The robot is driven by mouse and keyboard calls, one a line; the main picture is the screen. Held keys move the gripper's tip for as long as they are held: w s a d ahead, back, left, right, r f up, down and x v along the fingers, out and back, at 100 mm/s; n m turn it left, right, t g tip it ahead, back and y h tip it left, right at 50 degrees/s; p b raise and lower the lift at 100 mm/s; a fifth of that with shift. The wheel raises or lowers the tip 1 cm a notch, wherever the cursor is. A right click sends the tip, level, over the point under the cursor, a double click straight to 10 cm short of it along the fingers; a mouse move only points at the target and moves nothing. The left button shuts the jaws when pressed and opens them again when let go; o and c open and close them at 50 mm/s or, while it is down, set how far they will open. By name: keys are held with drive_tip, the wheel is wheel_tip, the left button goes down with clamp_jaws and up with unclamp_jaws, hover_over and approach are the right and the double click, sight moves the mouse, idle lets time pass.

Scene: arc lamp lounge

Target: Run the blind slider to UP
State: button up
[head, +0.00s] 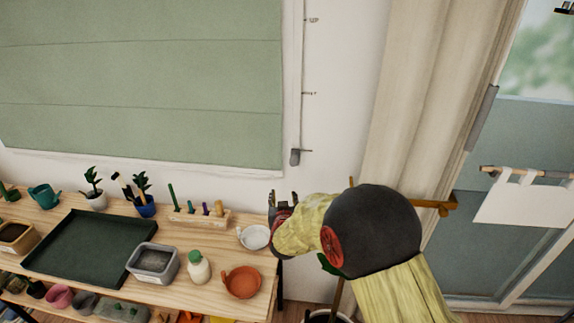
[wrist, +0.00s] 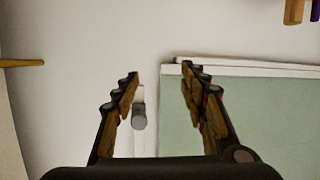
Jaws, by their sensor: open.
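The blind slider is a small grey knob (head: 295,157) at the lower end of a thin white vertical track (head: 301,70) on the wall, right of the green blind (head: 140,80). My gripper (head: 283,197) is open and empty, below the knob. In the wrist view the knob (wrist: 139,118) appears between the spread fingers (wrist: 160,70), nearer the left one. Contact cannot be made out.
A wooden bench (head: 205,268) stands below the blind, with a dark green tray (head: 75,245), a white bowl (head: 254,237), an orange pot (head: 242,283) and a peg rack (head: 200,218). A cream curtain (head: 415,90) hangs to the right. The wall around the track is bare.

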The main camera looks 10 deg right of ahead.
sight(294, 163)
drive_tip(key=w+d+r+t+h, duration=0.1)
drive_tip(key=d+r+t+h, duration=0.2)
drive_tip(key=r, duration=0.6)
drive_tip(key=x, duration=0.5)
drive_tip(key=b+x, duration=0.1)
drive_tip(key=x, duration=0.2)
drive_tip(key=shift+f, duration=0.25)
drive_tip(key=shift+s, duration=0.1)
drive_tip(key=shift+c, duration=1.1)
clamp_jaws()
